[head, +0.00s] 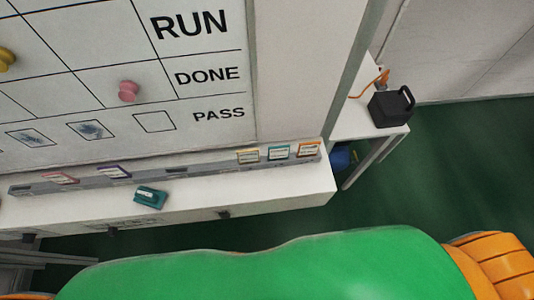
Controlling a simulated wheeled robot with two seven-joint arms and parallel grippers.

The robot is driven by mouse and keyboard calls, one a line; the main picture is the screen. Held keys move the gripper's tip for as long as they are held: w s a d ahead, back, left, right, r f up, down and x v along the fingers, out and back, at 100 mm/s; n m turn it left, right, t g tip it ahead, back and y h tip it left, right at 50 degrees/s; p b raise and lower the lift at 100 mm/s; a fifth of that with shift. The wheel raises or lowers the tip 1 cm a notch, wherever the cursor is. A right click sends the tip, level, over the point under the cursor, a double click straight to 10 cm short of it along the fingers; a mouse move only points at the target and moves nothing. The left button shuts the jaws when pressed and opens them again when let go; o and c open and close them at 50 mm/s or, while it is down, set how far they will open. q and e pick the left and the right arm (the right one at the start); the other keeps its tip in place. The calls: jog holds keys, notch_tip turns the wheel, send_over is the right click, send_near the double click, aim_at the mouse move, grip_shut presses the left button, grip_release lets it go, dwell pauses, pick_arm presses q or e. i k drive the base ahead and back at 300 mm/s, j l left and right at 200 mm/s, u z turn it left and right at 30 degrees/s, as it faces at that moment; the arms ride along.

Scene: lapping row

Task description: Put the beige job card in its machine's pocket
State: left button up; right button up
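Several job cards stand in a grey rail (206,166) at the foot of the whiteboard. A card with a yellowish, perhaps beige, edge (248,156) is toward the right, left of a teal-edged card (278,152) and an orange-edged card (309,149). A pink-edged card (60,178) and a purple-edged card (114,171) stand farther left. I cannot tell for sure which one is the beige job card. No machine pocket is recognisable. Neither of my grippers is in view.
A teal object (150,197) lies on the white ledge (290,183) below the rail. The whiteboard (100,45) carries a pink magnet (129,90) and a yellow one (6,58). A black box (391,107) sits on a side table at right. Green floor is open beyond it.

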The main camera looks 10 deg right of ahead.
aim_at(198, 185)
jog(key=u, duration=1.6)
jog(key=l+z, duration=0.15)
jog(key=z, duration=0.2)
jog(key=k+l+z, duration=0.1)
jog(key=z, duration=0.3)
jog(key=l+z, duration=0.35)
jog(key=k+j, duration=0.05)
jog(key=j, duration=0.05)
